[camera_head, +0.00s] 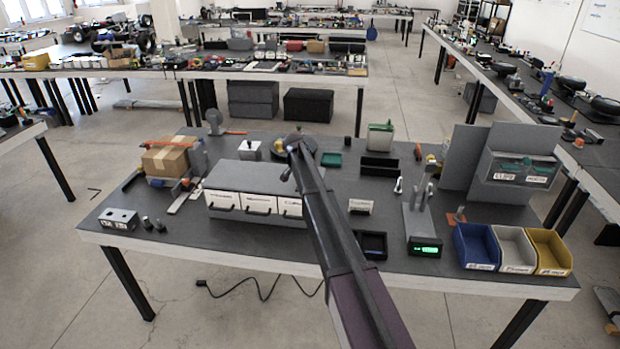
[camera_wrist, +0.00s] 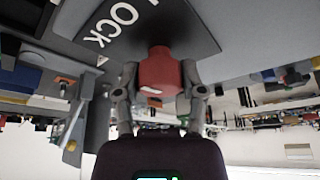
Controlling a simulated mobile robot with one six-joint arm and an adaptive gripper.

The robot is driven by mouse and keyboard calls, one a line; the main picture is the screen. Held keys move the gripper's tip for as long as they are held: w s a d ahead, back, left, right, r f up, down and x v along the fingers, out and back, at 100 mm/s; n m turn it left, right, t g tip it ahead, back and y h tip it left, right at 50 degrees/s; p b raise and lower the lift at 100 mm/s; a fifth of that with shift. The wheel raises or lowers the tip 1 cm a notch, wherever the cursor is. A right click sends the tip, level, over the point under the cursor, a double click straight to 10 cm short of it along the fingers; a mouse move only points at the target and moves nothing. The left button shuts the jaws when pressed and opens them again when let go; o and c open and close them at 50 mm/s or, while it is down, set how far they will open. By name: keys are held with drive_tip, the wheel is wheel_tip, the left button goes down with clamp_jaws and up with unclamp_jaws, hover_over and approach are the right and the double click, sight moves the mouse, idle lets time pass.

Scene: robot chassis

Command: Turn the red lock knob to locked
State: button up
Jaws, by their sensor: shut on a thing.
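The red lock knob (camera_wrist: 158,70) shows in the middle of the wrist view, in front of a dark plate (camera_wrist: 120,22) with white lettering ending in "LOCK". A small white mark shows on the knob's near edge. My gripper (camera_wrist: 159,84) has one finger on each side of the knob and is shut on it. In the head view my gripper (camera_head: 296,143) is at the far end of my arm, above the back middle of the workbench. The knob cannot be made out there, behind my arm.
The workbench (camera_head: 150,240) holds a grey unit with white drawers (camera_head: 258,203) left of my arm and a cardboard box (camera_head: 173,158) farther left. A display device (camera_head: 425,247) and blue, white and yellow bins (camera_head: 512,250) stand at the right.

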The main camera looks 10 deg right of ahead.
drive_tip(key=shift+m+g, duration=0.3)
drive_tip(key=shift+m, duration=0.5)
drive_tip(key=shift+s+d, duration=0.1)
drive_tip(key=o, duration=1.1)
